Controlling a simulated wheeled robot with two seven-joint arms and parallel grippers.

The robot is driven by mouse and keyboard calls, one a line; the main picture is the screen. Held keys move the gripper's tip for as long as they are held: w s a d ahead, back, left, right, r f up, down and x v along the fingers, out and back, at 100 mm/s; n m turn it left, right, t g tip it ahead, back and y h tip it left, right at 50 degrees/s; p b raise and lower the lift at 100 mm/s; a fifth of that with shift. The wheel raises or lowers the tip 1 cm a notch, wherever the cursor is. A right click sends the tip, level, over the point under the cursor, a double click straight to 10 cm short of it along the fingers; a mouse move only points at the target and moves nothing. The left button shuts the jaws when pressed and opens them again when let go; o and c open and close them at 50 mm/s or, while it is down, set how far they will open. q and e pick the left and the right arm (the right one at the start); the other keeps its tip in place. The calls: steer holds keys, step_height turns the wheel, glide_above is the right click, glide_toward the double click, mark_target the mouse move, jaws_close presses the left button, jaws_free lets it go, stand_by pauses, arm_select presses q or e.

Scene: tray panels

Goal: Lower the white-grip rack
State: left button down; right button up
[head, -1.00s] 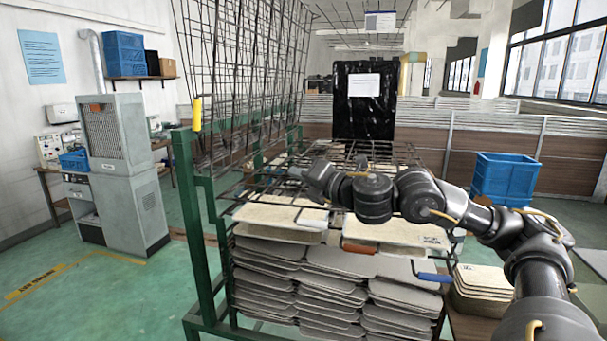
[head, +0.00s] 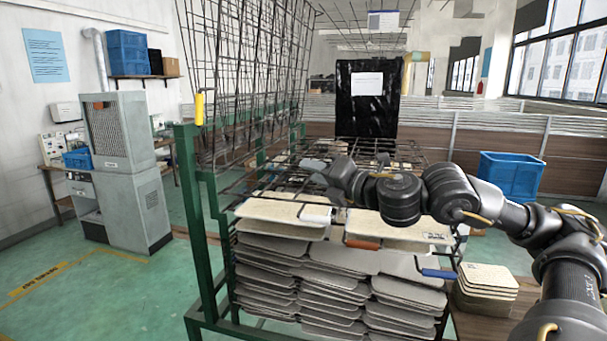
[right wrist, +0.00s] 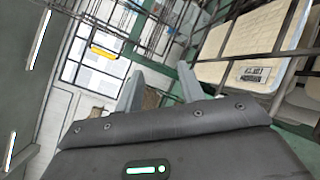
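The white grip (head: 316,214) sits low at the front of the rack stand, just above the tray stacks. Its wire rack appears to lie down over the trays, though its bars are hard to separate from the others. My right gripper (head: 313,166) is behind and above the white grip, apart from it, over the flat wire bars. In the right wrist view its two fingers (right wrist: 160,72) are spread with nothing held between them. My left gripper is not in view.
A yellow grip (head: 199,108) hangs on raised wire racks (head: 245,60) at left. An orange grip (head: 362,243) and a blue grip (head: 437,274) are low at the front. The green frame (head: 196,215) stands left.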

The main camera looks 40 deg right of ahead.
steer(key=s+b, duration=0.1)
steer(key=s, duration=0.5)
steer(key=shift+s+d+b, duration=0.15)
steer(key=shift+s+b, duration=0.1)
steer(key=shift+b, duration=0.15)
stand_by(0.5)
